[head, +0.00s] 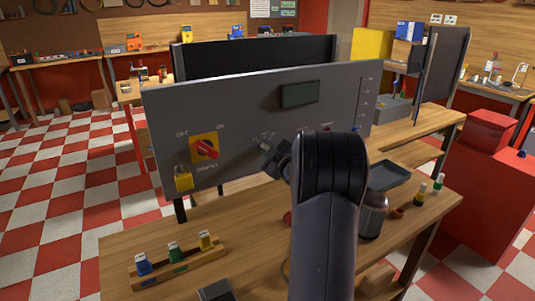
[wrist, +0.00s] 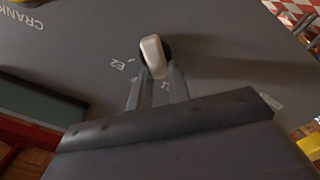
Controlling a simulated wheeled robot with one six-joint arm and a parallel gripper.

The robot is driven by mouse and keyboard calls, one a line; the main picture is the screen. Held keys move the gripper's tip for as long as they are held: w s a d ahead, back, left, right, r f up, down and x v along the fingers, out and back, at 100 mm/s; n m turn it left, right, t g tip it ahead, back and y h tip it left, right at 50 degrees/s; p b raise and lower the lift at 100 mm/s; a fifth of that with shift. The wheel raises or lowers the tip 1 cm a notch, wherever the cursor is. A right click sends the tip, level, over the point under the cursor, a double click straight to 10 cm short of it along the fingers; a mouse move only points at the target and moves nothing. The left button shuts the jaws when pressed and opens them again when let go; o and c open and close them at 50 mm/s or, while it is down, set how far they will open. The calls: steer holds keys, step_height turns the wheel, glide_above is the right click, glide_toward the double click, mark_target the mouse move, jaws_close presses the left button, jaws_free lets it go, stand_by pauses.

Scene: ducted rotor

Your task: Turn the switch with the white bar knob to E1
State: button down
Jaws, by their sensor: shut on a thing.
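The white bar knob (wrist: 153,55) stands out from the grey panel in the wrist view. Its long side runs roughly up and down the picture, with its lower end between my fingertips. My gripper (wrist: 157,80) is shut on the knob. An E2 label (wrist: 118,65) is printed left of the knob. Another mark (wrist: 165,86) shows between my fingers, partly covered and hard to read. In the head view my gripper (head: 272,155) is at the face of the grey panel (head: 240,105), and my arm and gripper hide the knob.
A red rotary switch (head: 205,148) on a yellow plate and a yellow padlock (head: 183,178) are left of my gripper. A dark display (head: 299,94) is above it. On the bench below are a wooden rack (head: 178,264) with coloured pieces, a jar (head: 373,215) and a dark tray (head: 388,175).

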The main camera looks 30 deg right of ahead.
steer(key=c, duration=1.3)
jaws_free()
steer(key=s, duration=0.3)
steer(key=s+b, duration=0.1)
steer(key=s, duration=0.6)
steer(key=shift+s+a+b, duration=0.3)
steer(key=shift+s+a, duration=0.05)
steer(key=shift+s, duration=0.05)
